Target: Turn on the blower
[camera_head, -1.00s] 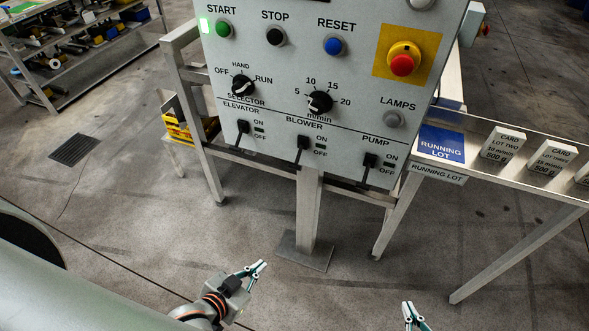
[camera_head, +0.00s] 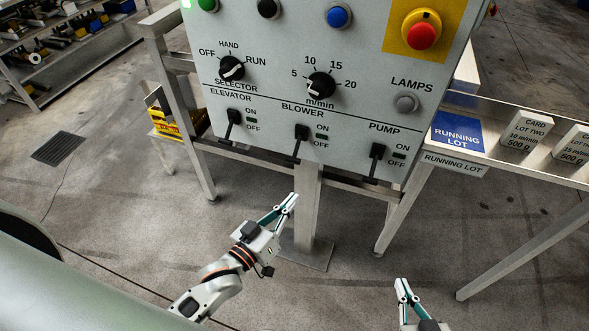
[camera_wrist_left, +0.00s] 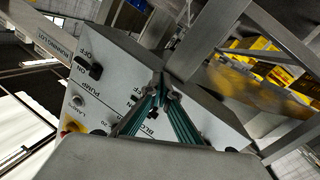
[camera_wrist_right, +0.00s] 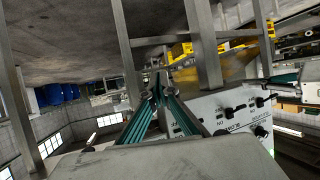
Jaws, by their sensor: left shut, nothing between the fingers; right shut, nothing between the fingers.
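The blower switch (camera_head: 300,138) is a black lever on the grey control panel (camera_head: 275,85), between the elevator switch (camera_head: 233,120) and the pump switch (camera_head: 377,155). Its lever points down, toward the OFF mark. My left gripper (camera_head: 291,199) is shut and empty, below the panel's lower edge and apart from the blower switch. In the left wrist view its fingertips (camera_wrist_left: 165,92) overlap the panel, partly covering the blower label. My right gripper (camera_head: 401,284) is shut and empty, low in the head view. In the right wrist view the blower switch (camera_wrist_right: 222,132) shows right of its fingers.
The selector knob (camera_head: 231,68), speed knob (camera_head: 320,86) and red emergency button (camera_head: 421,33) are above the switches. The panel's post (camera_head: 307,215) stands behind my left gripper. Open floor lies below the panel.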

